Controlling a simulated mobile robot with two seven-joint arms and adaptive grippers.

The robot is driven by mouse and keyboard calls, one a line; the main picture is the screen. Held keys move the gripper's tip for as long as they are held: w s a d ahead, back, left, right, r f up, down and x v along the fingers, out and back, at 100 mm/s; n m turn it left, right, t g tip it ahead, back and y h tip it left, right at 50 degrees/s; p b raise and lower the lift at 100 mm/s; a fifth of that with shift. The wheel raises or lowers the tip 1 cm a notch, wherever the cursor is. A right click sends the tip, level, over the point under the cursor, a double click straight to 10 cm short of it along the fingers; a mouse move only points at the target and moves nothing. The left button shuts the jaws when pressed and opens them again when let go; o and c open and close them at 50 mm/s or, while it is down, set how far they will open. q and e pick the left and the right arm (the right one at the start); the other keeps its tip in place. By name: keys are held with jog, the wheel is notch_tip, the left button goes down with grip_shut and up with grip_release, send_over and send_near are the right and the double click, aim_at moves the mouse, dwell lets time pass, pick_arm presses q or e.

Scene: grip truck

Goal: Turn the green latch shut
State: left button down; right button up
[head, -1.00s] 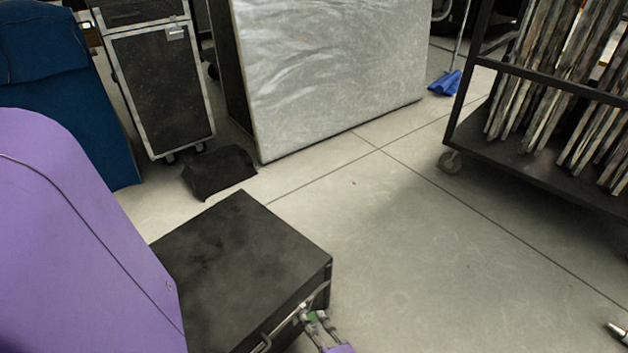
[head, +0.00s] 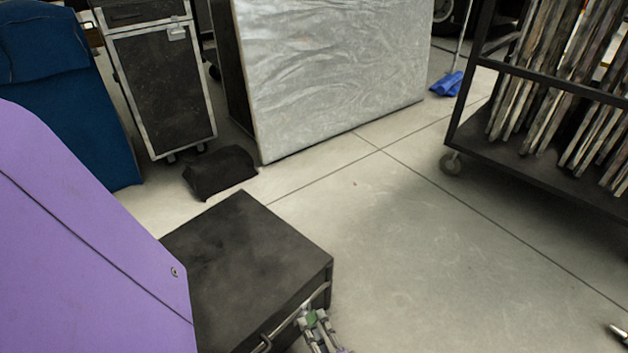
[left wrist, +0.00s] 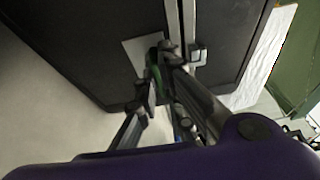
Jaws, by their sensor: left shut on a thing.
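The green latch (head: 311,319) is on the front side of a black case (head: 245,260), low in the head view. In the left wrist view the green latch (left wrist: 154,80) sits by a pale metal plate, partly hidden by the fingers. My left gripper (head: 316,325) is at the latch and shut on it; the fingers (left wrist: 152,92) lie on both sides of the green part. The latch's exact angle is hard to tell. A small metallic tip at the lower right edge of the head view may be my right gripper (head: 619,332); its fingers cannot be made out.
A metal handle (head: 264,345) is on the case's front near the latch. A black bag (head: 220,172) lies behind the case. A wheeled rack with panels (head: 540,140) stands at right, and a large silvery board (head: 330,75) at the back. The middle floor is clear.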

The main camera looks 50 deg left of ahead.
dwell(0.6)
pick_arm(q)
jog(key=c, duration=1.9)
grip_release()
jog(key=shift+o, duration=0.2)
jog(key=shift+w+r, duration=0.1)
jog(key=shift+r, duration=0.1)
